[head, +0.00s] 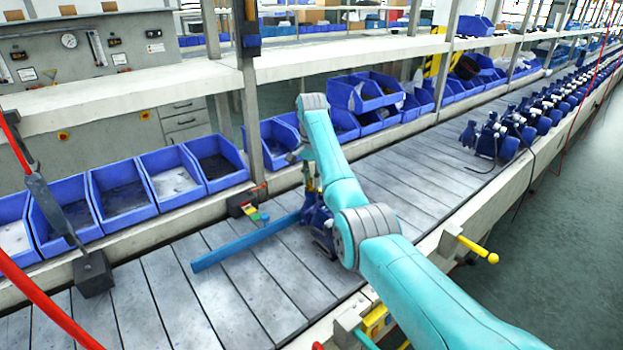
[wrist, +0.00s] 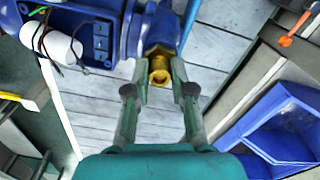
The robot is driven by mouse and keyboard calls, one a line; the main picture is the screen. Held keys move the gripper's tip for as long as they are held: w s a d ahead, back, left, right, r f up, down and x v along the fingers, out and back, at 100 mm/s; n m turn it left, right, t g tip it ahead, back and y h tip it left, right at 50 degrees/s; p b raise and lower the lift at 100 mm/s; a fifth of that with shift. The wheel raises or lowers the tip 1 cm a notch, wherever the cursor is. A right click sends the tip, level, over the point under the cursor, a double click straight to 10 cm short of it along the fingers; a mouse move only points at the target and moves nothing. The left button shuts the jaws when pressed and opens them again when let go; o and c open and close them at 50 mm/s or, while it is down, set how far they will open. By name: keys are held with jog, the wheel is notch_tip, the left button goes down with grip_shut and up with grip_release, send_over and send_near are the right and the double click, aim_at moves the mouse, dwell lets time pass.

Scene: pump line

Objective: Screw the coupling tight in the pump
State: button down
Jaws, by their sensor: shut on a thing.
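The pump (head: 318,222) is dark blue and stands on the conveyor, partly hidden behind my turquoise arm. In the wrist view the blue pump body (wrist: 100,38) fills the upper left, with an open terminal box, loose wires and a white cylinder. The brass coupling (wrist: 159,68) sits at the pump's port, its open end toward the camera. My gripper (wrist: 160,80) has one finger on each side of the coupling and is shut on it. How deep the thread sits cannot be seen. In the head view the fingers are too small to make out clearly.
A blue bar (head: 245,242) lies across the conveyor (head: 140,305) beside the pump. Blue bins (head: 172,178) line the far edge under a shelf. More pumps (head: 495,138) stand farther along the line. A yellow-ended handle (head: 478,250) sticks out from the near edge.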

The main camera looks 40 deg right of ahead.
jog(key=shift+m, duration=1.7)
jog(key=shift+m, duration=1.7)
jog(key=m, duration=0.3)
